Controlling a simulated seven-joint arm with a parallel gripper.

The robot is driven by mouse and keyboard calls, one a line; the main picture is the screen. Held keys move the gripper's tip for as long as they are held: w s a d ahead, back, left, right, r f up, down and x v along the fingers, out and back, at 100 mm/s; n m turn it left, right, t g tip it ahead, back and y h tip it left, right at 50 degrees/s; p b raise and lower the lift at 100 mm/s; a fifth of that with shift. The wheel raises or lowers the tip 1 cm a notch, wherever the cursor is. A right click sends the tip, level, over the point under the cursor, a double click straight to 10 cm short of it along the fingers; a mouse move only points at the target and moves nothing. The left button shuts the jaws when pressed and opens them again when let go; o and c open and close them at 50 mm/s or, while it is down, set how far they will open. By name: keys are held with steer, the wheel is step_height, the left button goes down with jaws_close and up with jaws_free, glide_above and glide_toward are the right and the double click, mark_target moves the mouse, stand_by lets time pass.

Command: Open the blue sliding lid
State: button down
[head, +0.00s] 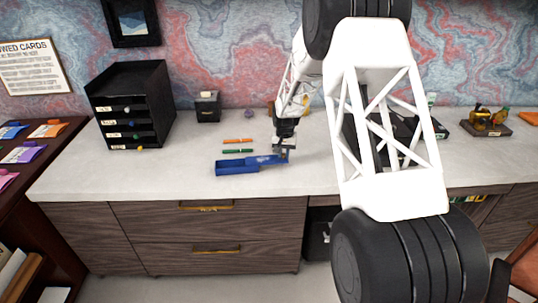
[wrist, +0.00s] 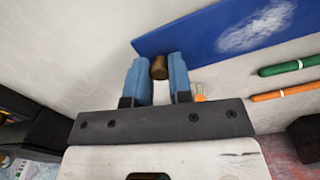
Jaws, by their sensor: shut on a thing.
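The blue box (head: 232,169) lies on the pale desktop in the head view, with part of its inside showing at the left. Its blue sliding lid (head: 266,160) sticks out past the right end of the box. In the wrist view the lid (wrist: 225,32) is a flat blue panel with a pale worn patch. A small brown knob (wrist: 159,70) sits at its edge. My gripper (head: 281,153) is at the lid's right end; in the wrist view its two blue fingers (wrist: 157,62) are shut on the knob. The box itself is outside the wrist view.
An orange pen (head: 238,141) and a green pen (head: 238,150) lie just behind the box. A black drawer unit (head: 130,108) and a small black box (head: 208,107) stand farther back left. The desktop (head: 185,185) is clear in front, up to its front edge.

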steer(key=shift+w+d, duration=0.15)
steer(key=shift+d, duration=1.6)
steer(key=c, duration=1)
jaws_free()
steer(key=shift+r, duration=0.1)
steer(key=shift+r, duration=3.8)
